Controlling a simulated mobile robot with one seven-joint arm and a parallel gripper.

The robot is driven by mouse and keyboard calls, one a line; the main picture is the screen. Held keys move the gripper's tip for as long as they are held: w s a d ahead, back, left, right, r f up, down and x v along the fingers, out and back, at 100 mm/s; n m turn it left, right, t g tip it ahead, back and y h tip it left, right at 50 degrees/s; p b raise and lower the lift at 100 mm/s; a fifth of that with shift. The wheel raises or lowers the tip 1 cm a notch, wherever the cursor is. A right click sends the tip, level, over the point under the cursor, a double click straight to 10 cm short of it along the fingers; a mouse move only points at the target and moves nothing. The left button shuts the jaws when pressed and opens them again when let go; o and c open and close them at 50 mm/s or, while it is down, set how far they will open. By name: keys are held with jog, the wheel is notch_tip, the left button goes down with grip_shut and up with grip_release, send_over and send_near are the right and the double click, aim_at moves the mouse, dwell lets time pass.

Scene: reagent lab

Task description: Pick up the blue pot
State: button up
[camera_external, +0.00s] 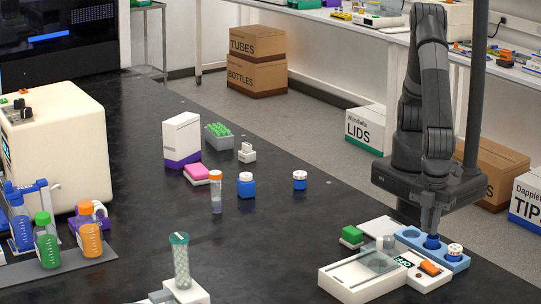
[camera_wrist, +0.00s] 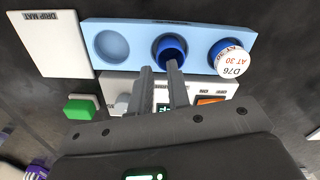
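An open, lidless blue pot (camera_wrist: 171,48) sits in the middle well of a light blue rack (camera_wrist: 128,66). The pot also shows in the external view (camera_external: 431,242), under my gripper. A second blue pot with a white lid (camera_wrist: 233,62) stands in the rack's right well; its lid reads D76 AT 30. The left well is empty. My gripper (camera_wrist: 160,68) points down at the rack, its two fingers apart with a gap between them. The right fingertip overlaps the middle pot's near rim in the wrist view; I cannot tell whether it touches.
A white device with an orange switch (camera_external: 429,268) stands beside the rack, with a green block (camera_external: 352,235) near it. A white drip mat (camera_wrist: 48,42) lies left of the rack. Two white-lidded blue pots (camera_external: 246,186) (camera_external: 300,181) stand mid-bench. Much of the dark bench is clear.

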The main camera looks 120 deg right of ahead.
aim_at(432, 242)
notch_tip(432, 242, down, 3)
jog(key=shift+s+f, duration=0.1)
jog(key=shift+c, duration=0.3)
grip_shut()
